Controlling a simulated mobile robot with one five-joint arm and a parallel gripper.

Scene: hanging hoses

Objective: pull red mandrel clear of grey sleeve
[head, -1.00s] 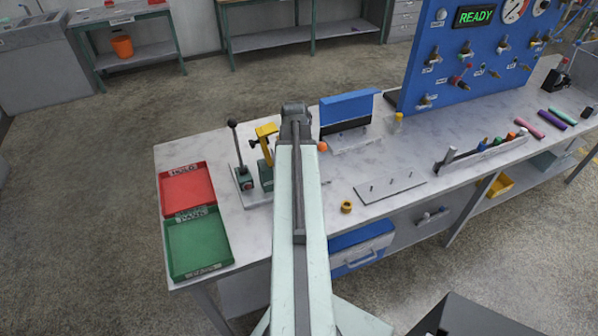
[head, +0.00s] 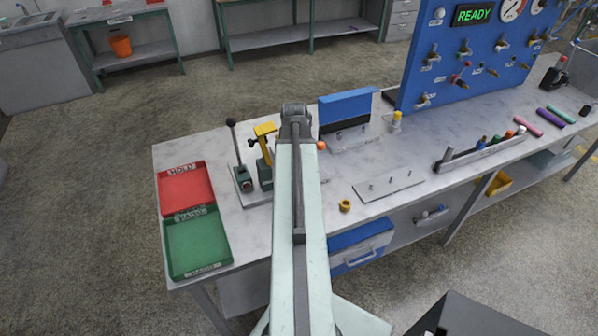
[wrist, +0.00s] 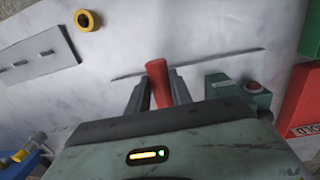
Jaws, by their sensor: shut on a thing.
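The red mandrel (wrist: 158,83) shows in the wrist view as a red, rounded rod between the two dark fingers of my gripper (wrist: 158,88). The gripper is shut on it. The mandrel's top end stands out past the fingertips. Its lower end is hidden behind the gripper body. I cannot make out the grey sleeve in either view, so I cannot tell whether the mandrel is still inside it. In the head view my arm hides the gripper and the mandrel.
A green fixture with a lever (head: 243,178) and a yellow clamp (head: 264,140) stand left of my arm. A red tray (head: 185,188) and a green tray (head: 197,240) lie farther left. A yellow ring (head: 345,206) and a pinned plate (head: 388,185) lie right.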

